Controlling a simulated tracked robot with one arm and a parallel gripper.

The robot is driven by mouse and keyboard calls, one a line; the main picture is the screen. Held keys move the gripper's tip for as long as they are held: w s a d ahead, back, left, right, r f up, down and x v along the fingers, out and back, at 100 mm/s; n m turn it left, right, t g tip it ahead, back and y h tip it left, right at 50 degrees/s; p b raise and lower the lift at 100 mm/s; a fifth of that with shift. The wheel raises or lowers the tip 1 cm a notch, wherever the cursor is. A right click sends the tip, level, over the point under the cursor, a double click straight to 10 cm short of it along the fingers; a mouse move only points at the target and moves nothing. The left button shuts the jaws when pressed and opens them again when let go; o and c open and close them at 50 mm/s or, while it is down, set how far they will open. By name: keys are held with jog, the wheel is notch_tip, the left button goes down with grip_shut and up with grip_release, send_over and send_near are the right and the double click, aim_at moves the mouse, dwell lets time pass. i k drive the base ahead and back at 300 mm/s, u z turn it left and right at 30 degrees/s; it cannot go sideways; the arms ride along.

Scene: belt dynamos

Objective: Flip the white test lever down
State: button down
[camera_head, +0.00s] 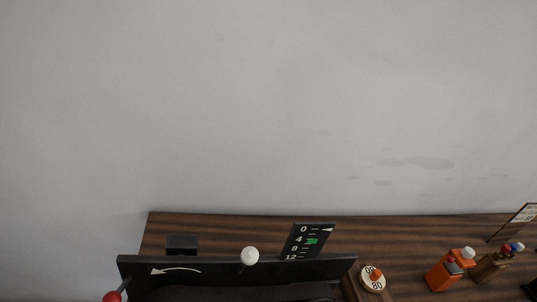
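The white test lever shows as a round white ball knob (250,255) near the bottom centre of the head view. It sits at the top edge of a black panel (220,270), its thin dark stem mostly hidden. A white curved arrow (175,271) on the panel points left. My gripper is not recognisable in this view, and nothing is seen touching the knob.
A red knob (112,297) is at the panel's left end. A black scale plate (308,240) with a green mark stands behind the panel. A bare grey wall (270,100) is behind.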

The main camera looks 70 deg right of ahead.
aim_at(249, 256)
jog(key=k, duration=1.15)
jog(key=z, duration=0.25)
jog(key=i, duration=0.8)
jog(key=z, duration=0.55)
